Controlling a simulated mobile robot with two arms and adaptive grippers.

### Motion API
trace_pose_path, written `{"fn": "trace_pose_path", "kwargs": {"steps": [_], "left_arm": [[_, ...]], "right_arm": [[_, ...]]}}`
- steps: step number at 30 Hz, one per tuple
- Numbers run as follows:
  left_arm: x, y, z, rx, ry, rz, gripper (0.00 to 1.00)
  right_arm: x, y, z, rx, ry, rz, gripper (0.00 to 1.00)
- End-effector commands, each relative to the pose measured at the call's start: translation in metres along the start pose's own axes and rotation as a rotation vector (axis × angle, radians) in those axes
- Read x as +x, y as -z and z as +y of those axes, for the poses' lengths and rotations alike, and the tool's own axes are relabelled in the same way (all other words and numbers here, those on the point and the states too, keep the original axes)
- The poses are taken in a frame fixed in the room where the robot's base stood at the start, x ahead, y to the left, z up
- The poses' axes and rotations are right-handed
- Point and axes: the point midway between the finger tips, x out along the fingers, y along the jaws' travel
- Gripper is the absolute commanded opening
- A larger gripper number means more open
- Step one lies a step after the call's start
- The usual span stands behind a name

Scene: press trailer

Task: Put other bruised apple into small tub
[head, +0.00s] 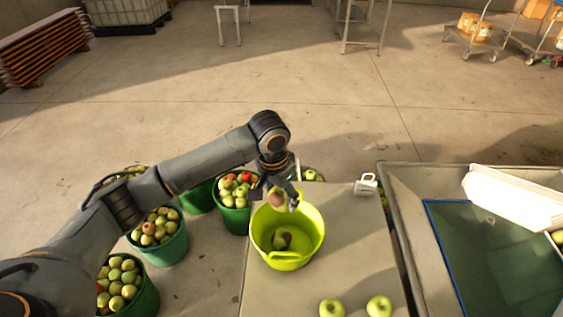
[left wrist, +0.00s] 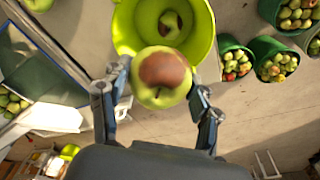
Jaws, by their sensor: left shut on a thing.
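My left gripper (head: 284,202) is shut on a green apple with a large brown bruise (head: 277,199). It holds the apple above the far rim of the yellow-green tub (head: 312,247). In the left wrist view the held apple (left wrist: 161,77) sits between the two fingers (left wrist: 160,92), its bruise facing the camera. The tub (left wrist: 203,30) lies just beyond it. Another bruised apple (head: 281,240) rests inside the tub, and it also shows in the left wrist view (left wrist: 170,24). My right gripper is not in view.
The tub stands on a grey table (head: 345,225) with two green apples (head: 331,308) (head: 379,306) near its front. A small white container (head: 366,184) stands at the back right corner. Green buckets of apples (head: 172,248) stand left of the table. A blue-edged bin (head: 430,245) is at the right.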

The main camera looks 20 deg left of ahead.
Motion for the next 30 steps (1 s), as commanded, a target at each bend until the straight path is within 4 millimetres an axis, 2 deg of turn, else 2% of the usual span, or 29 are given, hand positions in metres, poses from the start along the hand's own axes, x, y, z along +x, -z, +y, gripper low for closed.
{"fn": "trace_pose_path", "kwargs": {"steps": [1, 3, 7, 11, 20, 30], "left_arm": [[-0.009, 0.013, -0.006, 0.033, -0.006, -0.002, 0.26], [-0.007, 0.024, -0.012, 0.081, -0.013, -0.002, 0.26], [-0.003, 0.036, -0.021, 0.143, -0.023, -0.002, 0.26], [0.002, 0.04, -0.025, 0.169, -0.026, -0.001, 0.26], [0.026, 0.037, -0.025, 0.174, -0.026, -0.001, 0.26], [0.059, 0.032, -0.025, 0.173, -0.025, 0.0, 0.26]], "right_arm": [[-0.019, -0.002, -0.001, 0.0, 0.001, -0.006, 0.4], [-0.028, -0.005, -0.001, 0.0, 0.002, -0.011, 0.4], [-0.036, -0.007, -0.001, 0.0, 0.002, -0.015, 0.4], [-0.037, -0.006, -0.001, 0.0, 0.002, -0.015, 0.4], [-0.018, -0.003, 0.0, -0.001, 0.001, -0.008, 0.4], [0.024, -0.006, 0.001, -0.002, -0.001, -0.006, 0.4]]}}
